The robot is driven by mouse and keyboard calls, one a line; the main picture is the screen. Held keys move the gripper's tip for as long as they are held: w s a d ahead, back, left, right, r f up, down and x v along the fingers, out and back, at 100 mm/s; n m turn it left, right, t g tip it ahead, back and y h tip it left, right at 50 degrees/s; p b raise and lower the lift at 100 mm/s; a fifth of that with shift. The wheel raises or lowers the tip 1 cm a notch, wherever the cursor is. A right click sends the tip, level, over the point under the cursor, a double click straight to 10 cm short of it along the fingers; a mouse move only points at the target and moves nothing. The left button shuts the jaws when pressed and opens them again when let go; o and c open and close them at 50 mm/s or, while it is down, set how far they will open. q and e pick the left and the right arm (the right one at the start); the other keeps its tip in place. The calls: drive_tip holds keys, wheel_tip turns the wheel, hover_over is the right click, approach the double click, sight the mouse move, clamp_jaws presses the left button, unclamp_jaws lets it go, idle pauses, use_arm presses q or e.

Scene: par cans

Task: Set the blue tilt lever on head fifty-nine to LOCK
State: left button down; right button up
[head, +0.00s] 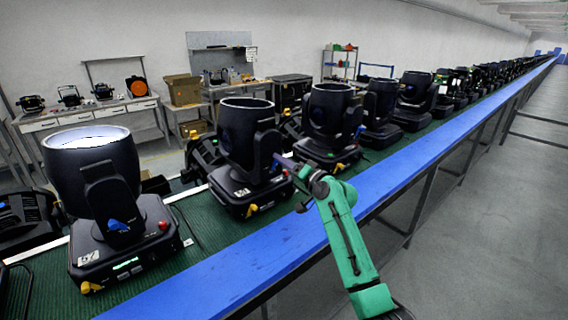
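The moving head (245,140) second from the front is black. Its white number label (242,192) is small and looks like 59, but I cannot read it surely. Its blue tilt lever is on the side of the yoke, mostly hidden by my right gripper. My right gripper (279,161) reaches in from the lower right, its tip at the yoke's side. I cannot tell whether it touches the lever, or whether its fingers are open or shut. My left gripper is not in view.
A nearer head (95,165), labelled 57, has a blue lever (118,226) on its yoke. Another head (330,110) stands just beyond. A long row continues on the green belt (165,280), with a blue rail (235,272) along its front. The grey floor at right is clear.

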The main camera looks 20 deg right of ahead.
idle(0.3)
drive_tip(key=b+v, duration=0.4)
drive_tip(key=v, duration=1)
drive_tip(key=shift+s+b, duration=0.3)
drive_tip(key=shift+b, duration=0.1)
drive_tip(key=shift+f, duration=0.15)
